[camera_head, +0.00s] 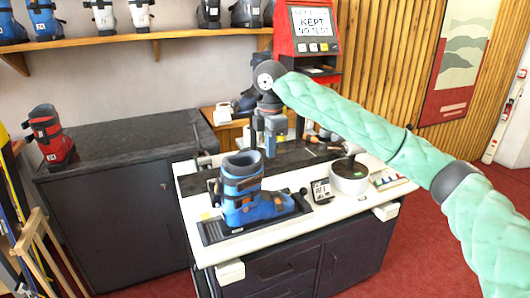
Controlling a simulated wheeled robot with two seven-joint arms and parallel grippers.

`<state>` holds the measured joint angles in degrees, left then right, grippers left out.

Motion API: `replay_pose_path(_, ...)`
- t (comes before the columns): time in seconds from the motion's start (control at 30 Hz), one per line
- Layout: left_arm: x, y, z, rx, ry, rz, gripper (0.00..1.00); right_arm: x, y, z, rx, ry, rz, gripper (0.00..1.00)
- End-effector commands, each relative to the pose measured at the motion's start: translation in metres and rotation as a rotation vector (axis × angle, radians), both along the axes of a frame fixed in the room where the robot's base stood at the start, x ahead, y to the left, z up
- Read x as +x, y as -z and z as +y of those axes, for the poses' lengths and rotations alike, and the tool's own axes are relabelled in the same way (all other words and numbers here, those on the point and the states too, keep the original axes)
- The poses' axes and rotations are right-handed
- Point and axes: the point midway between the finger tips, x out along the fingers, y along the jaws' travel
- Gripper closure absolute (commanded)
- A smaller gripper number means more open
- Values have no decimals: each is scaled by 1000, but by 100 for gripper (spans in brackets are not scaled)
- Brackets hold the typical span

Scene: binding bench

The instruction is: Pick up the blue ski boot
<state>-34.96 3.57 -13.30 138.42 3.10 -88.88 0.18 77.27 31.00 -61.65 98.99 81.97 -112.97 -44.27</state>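A blue ski boot (250,205) with black and orange parts stands upright on a dark plate on the white-topped bench (215,253). Its toe points right. My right gripper (265,150) points down just right of and behind the boot's cuff in the picture. Its two fingers look apart, with nothing seen between them, and it does not appear to grip the boot. My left gripper is out of view. Other blue boots (45,20) stand on the wall shelf at the upper left.
A white round device (349,178), a small card stand (321,191) and tools lie right of the boot. A red boot (49,136) stands on the dark cabinet (118,136) at left. A red kiosk (307,38) stands behind.

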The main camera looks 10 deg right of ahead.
Motion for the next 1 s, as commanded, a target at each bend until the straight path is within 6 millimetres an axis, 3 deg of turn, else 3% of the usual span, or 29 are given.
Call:
replay_pose_path(0.3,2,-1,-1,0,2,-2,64,-1,-3,-1,1,-1,-2,100)
replay_pose_path(0.37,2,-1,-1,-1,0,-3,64,0,-3,-1,1,-1,-2,90)
replay_pose_path(0.7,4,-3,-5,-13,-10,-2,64,0,-3,0,2,-1,-2,24)
replay_pose_path(0.73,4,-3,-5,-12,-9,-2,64,0,-3,0,2,-1,-2,20)
replay_pose_path(1.0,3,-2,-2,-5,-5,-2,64,0,-4,0,2,-1,-2,20)
